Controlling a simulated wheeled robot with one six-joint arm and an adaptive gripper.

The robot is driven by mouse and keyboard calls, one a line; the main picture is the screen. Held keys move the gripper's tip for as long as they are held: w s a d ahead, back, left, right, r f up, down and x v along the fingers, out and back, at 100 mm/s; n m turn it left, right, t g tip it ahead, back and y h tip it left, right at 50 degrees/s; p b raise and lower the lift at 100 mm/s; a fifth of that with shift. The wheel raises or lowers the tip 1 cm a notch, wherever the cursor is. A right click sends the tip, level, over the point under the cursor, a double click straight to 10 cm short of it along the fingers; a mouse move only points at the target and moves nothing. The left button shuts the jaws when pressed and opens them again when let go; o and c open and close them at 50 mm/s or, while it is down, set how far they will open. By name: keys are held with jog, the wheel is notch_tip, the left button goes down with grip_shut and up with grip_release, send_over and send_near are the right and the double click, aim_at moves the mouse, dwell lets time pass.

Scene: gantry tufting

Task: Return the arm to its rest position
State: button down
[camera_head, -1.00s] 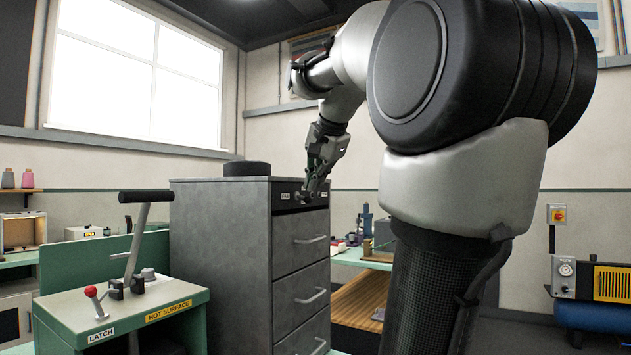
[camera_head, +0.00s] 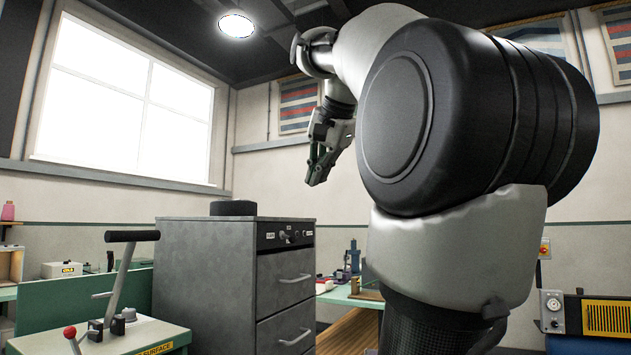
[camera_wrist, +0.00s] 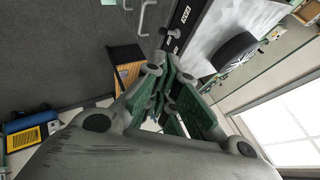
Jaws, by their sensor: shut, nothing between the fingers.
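My gripper (camera_head: 318,166) hangs in the air at the upper middle of the head view, above and slightly right of the grey drawer cabinet (camera_head: 205,275). Its fingers point down and are together, with nothing seen between them. In the wrist view my gripper (camera_wrist: 168,85) shows green-padded fingers close together and empty. The arm is raised and bent, and its large black joint fills the right of the head view.
A black round object (camera_head: 233,208) lies on the cabinet top. A green bench with a black-handled lever (camera_head: 124,275) stands at left. A bench with a blue device (camera_head: 352,258) is behind. A machine with a yellow grille (camera_head: 607,318) is at right.

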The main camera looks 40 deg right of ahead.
dwell(0.6)
notch_tip(320, 180, down, 19)
jog(key=w+a+n+g+y, duration=0.1)
jog(key=a+n+g, duration=0.1)
jog(key=n, duration=0.7)
jog(key=s+a+f+n+y, duration=0.1)
jog(key=s+a+f+n, duration=0.2)
jog(key=f, duration=0.6)
jog(key=s+a+f+n+g+y, duration=0.1)
jog(key=s+a+f+n, duration=0.2)
jog(key=f, duration=0.7)
jog(key=s+a, duration=0.2)
jog(key=a, duration=0.2)
jog(key=shift+a+f+n, duration=0.2)
jog(key=shift+f+n, duration=0.1)
jog(key=shift+n, duration=0.1)
